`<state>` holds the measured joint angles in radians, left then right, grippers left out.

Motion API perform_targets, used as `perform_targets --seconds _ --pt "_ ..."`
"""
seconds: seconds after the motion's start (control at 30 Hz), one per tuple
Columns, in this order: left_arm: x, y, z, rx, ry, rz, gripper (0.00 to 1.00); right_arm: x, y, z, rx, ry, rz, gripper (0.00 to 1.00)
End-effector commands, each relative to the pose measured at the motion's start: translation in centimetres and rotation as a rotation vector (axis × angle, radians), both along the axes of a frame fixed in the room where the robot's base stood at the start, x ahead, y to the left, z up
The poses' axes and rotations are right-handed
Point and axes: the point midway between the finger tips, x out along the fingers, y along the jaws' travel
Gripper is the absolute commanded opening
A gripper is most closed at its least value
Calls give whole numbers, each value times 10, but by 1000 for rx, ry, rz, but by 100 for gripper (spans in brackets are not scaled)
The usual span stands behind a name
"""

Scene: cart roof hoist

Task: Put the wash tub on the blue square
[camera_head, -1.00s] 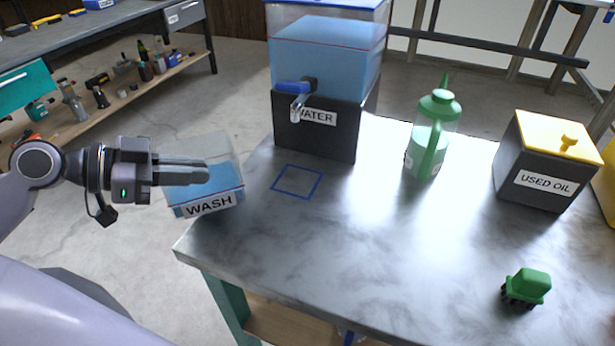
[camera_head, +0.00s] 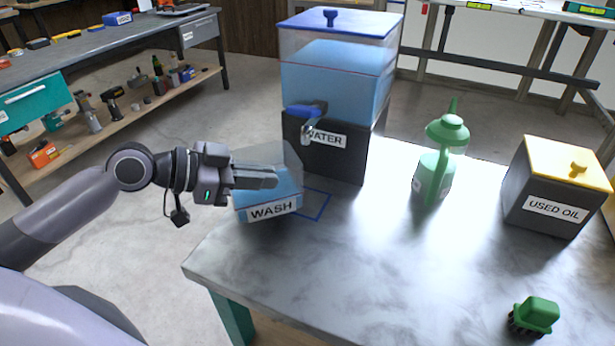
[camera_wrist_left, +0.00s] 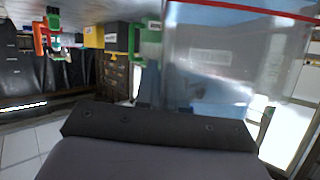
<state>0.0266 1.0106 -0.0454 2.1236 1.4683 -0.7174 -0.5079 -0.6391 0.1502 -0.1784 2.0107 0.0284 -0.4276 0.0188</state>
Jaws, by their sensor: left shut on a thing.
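The wash tub (camera_head: 268,208) is a clear box with blue liquid and a WASH label. My left gripper (camera_head: 272,180) is shut on its near left wall. In the head view the tub hangs over the table's left part, just left of the blue square and covering part of its outline; I cannot tell its exact height. The blue square (camera_head: 322,205) is a thin outline on the table, in front of the water dispenser. In the left wrist view the clear tub (camera_wrist_left: 235,60) fills the upper right, close to the gripper. My right gripper is not in view.
The water dispenser (camera_head: 335,145) with a blue tap (camera_head: 306,109) stands just behind the square. The table's (camera_head: 350,285) front middle is clear.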

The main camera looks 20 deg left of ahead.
Motion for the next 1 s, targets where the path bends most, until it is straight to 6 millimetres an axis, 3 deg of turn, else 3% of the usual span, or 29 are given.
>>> perform_targets --seconds 0.5,0.7,1.0 --pt "55 -54 4 -6 -6 0 0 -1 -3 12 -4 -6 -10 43" --pt "61 -61 -1 -2 -2 1 0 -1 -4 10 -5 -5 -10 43" --pt "61 -60 -34 -2 -2 2 0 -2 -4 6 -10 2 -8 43"
